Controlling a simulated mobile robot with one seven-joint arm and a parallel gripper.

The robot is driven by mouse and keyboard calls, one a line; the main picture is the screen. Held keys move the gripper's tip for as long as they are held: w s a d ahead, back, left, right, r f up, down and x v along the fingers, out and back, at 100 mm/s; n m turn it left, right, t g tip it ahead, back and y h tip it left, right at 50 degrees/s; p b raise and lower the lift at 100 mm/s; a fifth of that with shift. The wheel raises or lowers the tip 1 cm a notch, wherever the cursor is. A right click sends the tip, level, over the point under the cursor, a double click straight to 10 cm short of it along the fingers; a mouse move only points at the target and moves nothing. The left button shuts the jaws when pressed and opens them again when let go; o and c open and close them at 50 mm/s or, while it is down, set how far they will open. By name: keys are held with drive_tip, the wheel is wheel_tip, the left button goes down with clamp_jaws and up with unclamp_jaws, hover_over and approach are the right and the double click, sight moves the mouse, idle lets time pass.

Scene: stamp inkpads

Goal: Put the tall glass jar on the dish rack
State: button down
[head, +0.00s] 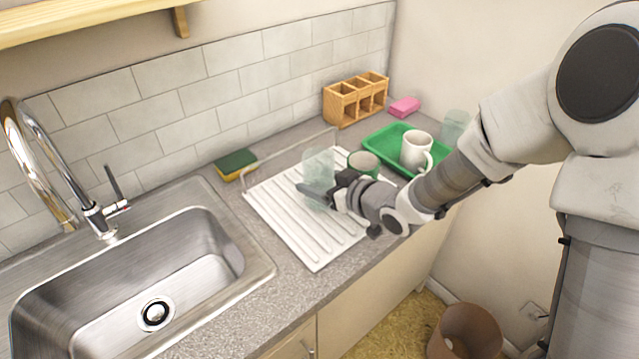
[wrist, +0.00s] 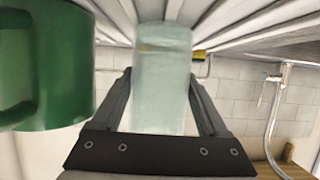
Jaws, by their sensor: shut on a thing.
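A pale, see-through glass jar (head: 318,163) is upright between the fingers of my gripper (head: 322,192), over the white ridged dish rack (head: 311,245). In the wrist view the jar (wrist: 161,85) stands between both fingers of my gripper (wrist: 161,78), with the rack's slats (wrist: 240,18) at its far end. I cannot tell whether its base touches the rack. The fingers are shut on the jar. A green mug (head: 364,162) is close to the right of the jar in the head view, partly hidden by my gripper; it is large at the left in the wrist view (wrist: 45,65).
A green tray (head: 385,140) holds a white mug (head: 415,150). Another clear glass (head: 455,124) is behind my arm. A wooden caddy (head: 356,98), pink sponge (head: 404,106) and green-yellow sponge (head: 236,163) line the back. The sink (head: 150,280) is left. The rack's front left is clear.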

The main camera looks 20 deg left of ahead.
drive_tip(key=shift+f, duration=0.15)
unclamp_jaws()
